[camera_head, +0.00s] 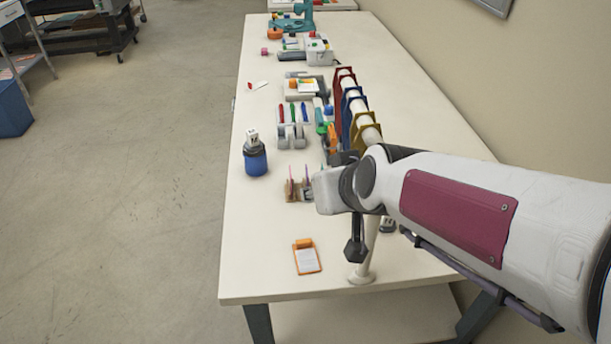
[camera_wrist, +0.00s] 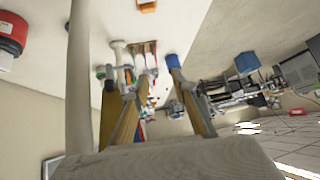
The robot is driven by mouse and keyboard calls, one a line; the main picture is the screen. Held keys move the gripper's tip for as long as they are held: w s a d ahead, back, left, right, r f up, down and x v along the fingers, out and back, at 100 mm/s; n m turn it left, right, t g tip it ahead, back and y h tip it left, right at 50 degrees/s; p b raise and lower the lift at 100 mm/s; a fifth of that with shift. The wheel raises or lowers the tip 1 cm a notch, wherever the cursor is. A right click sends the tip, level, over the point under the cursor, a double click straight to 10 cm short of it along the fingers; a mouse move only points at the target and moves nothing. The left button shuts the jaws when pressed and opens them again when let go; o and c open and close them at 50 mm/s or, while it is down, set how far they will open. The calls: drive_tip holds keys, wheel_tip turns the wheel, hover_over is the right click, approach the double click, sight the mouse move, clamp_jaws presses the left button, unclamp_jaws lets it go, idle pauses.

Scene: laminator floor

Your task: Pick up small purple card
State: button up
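A small wooden rack (camera_head: 291,195) stands near the middle of the table, just left of my arm's end in the head view. Thin upright cards show in it, one of them a pinkish-purple sliver (camera_head: 306,172) that I take for the purple card. The rack also shows, small, in the wrist view (camera_wrist: 145,46), where I cannot pick out the purple card. My gripper (camera_wrist: 152,76) has its two tan fingers apart, with nothing seen held between them.
A blue jar (camera_head: 255,161) stands left of the rack. An orange clipboard (camera_head: 308,261) lies near the table's front edge. The table's front left is clear.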

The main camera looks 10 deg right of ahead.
drive_tip(key=w+a+f+m+t, duration=0.1)
drive_tip(key=w+f, duration=0.2)
drive_tip(key=w, duration=0.3)
drive_tip(key=w+a+f+t, duration=0.1)
drive_tip(key=w+a+f, duration=0.1)
drive_tip(key=w, duration=0.4)
drive_tip(key=m+t+h, duration=0.2)
drive_tip(key=m+h, duration=0.1)
drive_tip(key=h, duration=0.2)
approach(307, 174)
drive_tip(key=w, duration=0.2)
drive_tip(key=shift+s+f, duration=0.25)
drive_tip(key=shift+f, duration=0.2)
drive_tip(key=shift+w+f, duration=0.1)
drive_tip(key=shift+x, duration=1.2)
drive_tip(key=shift+w+d, duration=0.1)
drive_tip(key=shift+x, duration=2.5)
clamp_jaws()
